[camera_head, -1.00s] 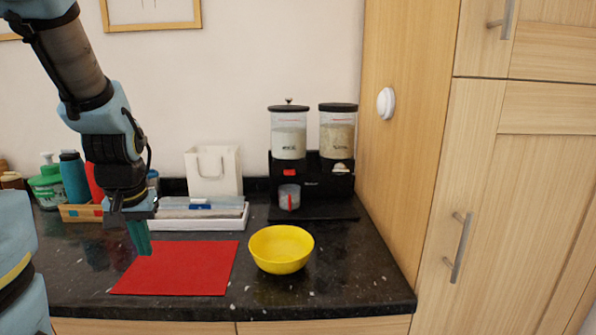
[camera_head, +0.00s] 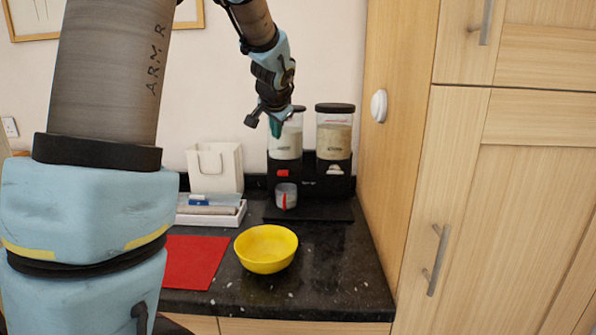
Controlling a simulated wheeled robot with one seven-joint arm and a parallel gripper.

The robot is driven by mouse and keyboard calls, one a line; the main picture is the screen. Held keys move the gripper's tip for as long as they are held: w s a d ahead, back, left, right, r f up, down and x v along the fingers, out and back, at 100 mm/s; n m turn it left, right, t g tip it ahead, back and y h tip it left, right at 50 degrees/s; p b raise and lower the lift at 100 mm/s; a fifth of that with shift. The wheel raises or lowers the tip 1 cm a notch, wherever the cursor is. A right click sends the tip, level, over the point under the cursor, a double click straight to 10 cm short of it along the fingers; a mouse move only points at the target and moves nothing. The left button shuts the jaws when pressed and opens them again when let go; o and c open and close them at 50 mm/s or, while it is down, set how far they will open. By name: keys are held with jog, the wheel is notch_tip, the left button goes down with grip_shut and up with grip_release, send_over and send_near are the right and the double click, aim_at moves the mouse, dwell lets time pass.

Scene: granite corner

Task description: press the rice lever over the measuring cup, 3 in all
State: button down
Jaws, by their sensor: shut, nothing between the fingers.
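The dispenser (camera_head: 311,184) stands at the back of the counter with two clear containers. The left container (camera_head: 286,146) holds white grain, likely the rice, and has a red lever (camera_head: 282,173) below it. The right container (camera_head: 334,141) holds a browner grain and has a white lever (camera_head: 334,170). The measuring cup (camera_head: 287,194), clear with a red handle, stands under the red lever. My gripper (camera_head: 275,128) is shut and empty, pointing down in front of the left container's upper part, above the red lever. It hides part of that container and its lid.
A yellow bowl (camera_head: 266,249) stands in front of the dispenser, with a red mat (camera_head: 194,262) to its left. A tall wooden cabinet (camera_head: 400,150) closes off the right side.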

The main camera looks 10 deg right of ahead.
aim_at(282, 171)
jog(key=shift+w+d+r, duration=0.1)
jog(key=shift+d+r, duration=0.25)
jog(key=shift+d, duration=0.4)
jog(key=shift+f, duration=0.15)
notch_tip(282, 171, down, 9)
jog(key=b, duration=0.7)
jog(key=shift+r+b, duration=0.2)
jog(key=shift+b, duration=0.2)
jog(key=shift+f, duration=0.1)
dwell(1.0)
jog(key=shift+f+b, duration=0.3)
jog(key=shift+b, duration=0.2)
jog(key=shift+f+b, duration=0.8)
jog(key=shift+f, duration=0.05)
dwell(0.7)
jog(key=shift+a, duration=0.1)
jog(key=shift+r+p, duration=1)
jog(key=shift+r, duration=0.25)
